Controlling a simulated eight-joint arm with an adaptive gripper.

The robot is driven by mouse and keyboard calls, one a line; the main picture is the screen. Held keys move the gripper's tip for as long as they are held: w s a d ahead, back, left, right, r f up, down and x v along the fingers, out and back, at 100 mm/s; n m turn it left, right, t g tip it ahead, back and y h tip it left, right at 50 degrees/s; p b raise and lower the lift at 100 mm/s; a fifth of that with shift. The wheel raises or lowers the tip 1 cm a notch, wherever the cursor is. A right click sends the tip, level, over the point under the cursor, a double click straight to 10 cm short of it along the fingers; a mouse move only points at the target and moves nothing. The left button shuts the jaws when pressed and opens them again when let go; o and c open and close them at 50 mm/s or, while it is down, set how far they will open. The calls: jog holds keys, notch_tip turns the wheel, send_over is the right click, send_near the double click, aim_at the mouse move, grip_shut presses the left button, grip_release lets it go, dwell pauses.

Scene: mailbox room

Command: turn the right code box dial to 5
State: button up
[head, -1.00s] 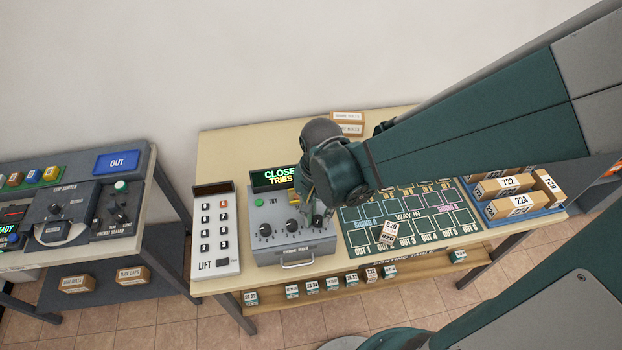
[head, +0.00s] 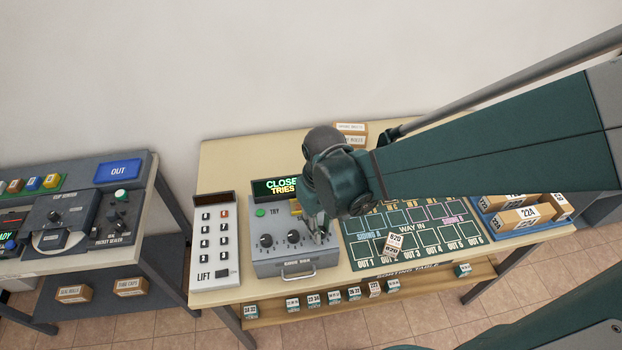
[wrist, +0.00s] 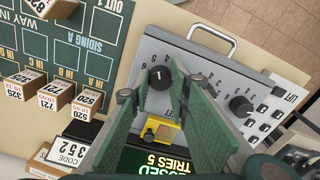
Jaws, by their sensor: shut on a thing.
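The code box (head: 285,262) is a grey box on the table with a row of dials and a display above reading CLOSED, TRIES 5 in the wrist view. In the head view, its left dial (head: 266,240) and middle dial (head: 294,236) show, while my gripper (head: 319,234) covers the right dial. In the wrist view, the right dial (wrist: 160,77) is a black knob with a white mark, between the fingertips of my gripper (wrist: 150,88). The gripper is shut on this dial. The dial's set number is unreadable.
The lift panel (head: 214,245) stands close left of the box. A blue tray of parcels (head: 522,232) is farther right. A yellow part (wrist: 162,130) sits between the fingers, below the dial in the wrist view.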

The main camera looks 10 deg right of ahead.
jog(key=shift+n, duration=0.9)
jog(key=o, duration=0.9)
jog(key=shift+r, duration=0.1)
notch_tip(320, 180, up, 12)
dwell(0.5)
dwell(0.7)
